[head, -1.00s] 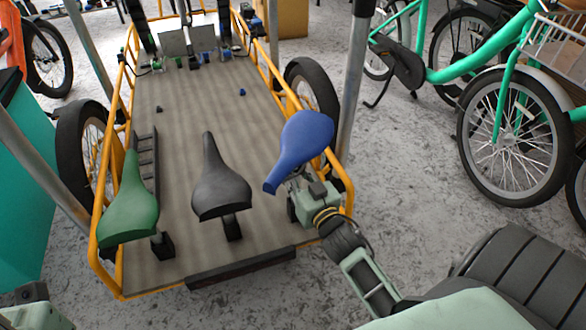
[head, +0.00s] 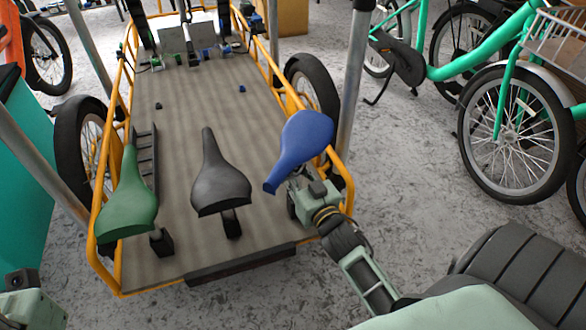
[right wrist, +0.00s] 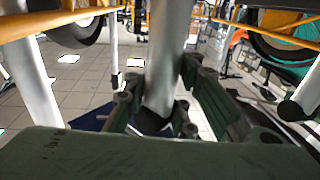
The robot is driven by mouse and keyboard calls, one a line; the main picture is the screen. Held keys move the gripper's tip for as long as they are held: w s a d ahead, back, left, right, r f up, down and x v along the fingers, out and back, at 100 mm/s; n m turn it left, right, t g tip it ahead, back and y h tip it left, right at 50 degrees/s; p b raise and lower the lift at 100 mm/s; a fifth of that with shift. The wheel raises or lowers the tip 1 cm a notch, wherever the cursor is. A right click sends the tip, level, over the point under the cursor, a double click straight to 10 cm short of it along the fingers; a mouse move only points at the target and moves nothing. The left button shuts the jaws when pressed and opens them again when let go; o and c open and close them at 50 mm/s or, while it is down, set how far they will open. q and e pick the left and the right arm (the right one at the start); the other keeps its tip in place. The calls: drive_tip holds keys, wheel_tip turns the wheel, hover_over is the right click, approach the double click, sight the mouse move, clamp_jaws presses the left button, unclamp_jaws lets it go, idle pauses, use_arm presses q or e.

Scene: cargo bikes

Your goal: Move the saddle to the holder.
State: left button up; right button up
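A blue saddle (head: 301,147) is held over the right edge of the cargo bed (head: 195,100). A strip of blue (right wrist: 92,116) shows low in the right wrist view. My right gripper (head: 300,190) is under the saddle, its fingers (right wrist: 160,105) around a silver post (right wrist: 168,45) with a black end, seemingly the saddle's own post. A black saddle (head: 219,180) and a green saddle (head: 127,202) sit over black supports on the bed. I cannot tell which part is the holder. At the lower left only part of my left arm shows; its fingertips are out of view.
Orange rails (head: 103,240) border the bed, with wheels on both sides and a metal pole (head: 353,85) at the right. A black ladder-like rack (head: 145,165) lies beside the green saddle. Green bikes (head: 480,65) stand at right. The bed's middle is mostly clear.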

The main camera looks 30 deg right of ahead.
drive_tip(key=o, duration=0.6)
drive_tip(key=shift+f, duration=0.1)
drive_tip(key=shift+c, duration=0.2)
drive_tip(key=s+a, duration=0.1)
drive_tip(key=s, duration=1.1)
drive_tip(key=shift+a, duration=0.2)
drive_tip(key=shift+s+f, duration=0.1)
drive_tip(key=shift+s, duration=0.05)
